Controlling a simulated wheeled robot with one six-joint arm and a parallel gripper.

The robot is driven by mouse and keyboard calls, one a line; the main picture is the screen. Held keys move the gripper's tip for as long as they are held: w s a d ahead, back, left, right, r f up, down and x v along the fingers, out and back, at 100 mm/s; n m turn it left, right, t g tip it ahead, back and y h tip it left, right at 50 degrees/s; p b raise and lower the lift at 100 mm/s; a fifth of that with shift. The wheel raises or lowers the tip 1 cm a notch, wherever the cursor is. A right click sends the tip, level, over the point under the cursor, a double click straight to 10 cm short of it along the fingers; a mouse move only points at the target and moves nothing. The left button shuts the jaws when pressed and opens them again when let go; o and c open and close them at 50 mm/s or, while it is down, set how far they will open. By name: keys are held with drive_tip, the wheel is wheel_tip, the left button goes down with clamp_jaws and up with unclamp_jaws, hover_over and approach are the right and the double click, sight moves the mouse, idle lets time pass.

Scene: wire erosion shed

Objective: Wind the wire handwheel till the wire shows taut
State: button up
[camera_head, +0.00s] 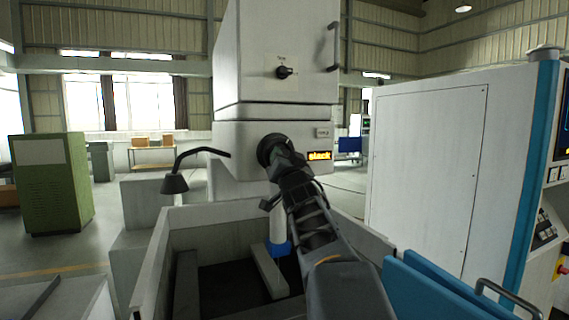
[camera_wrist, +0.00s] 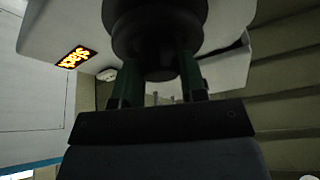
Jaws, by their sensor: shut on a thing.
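The wire handwheel (camera_head: 268,147) is a dark round wheel on the front of the white machine head (camera_head: 237,140). My gripper (camera_head: 281,160) reaches up to it from the lower right and is shut on its knob or hub; which part cannot be told. In the wrist view my gripper (camera_wrist: 160,88) has its two dark fingers on either side of the handwheel's dark round part (camera_wrist: 160,30). A small display (camera_head: 319,156) right of the wheel shows "slack" in amber letters; it also shows, turned, in the wrist view (camera_wrist: 76,57). The wire itself cannot be made out.
A selector knob (camera_head: 285,72) and a bar handle (camera_head: 334,46) are on the upper head. A black lamp (camera_head: 175,183) on a bent arm stands left. The open tank (camera_head: 160,262) lies below. A white and blue cabinet (camera_head: 430,165) stands close on the right.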

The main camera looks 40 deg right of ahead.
drive_tip(key=shift+m+g+h+b, duration=0.3)
drive_tip(key=shift+m+h, duration=0.1)
drive_tip(key=shift+m, duration=0.6)
drive_tip(key=o, duration=0.9)
drive_tip(key=b+v, duration=0.2)
drive_tip(key=v, duration=1.1)
drive_tip(key=shift+s+a+f+b, duration=0.2)
drive_tip(key=shift+s+b, duration=0.1)
drive_tip(key=shift+b, duration=0.1)
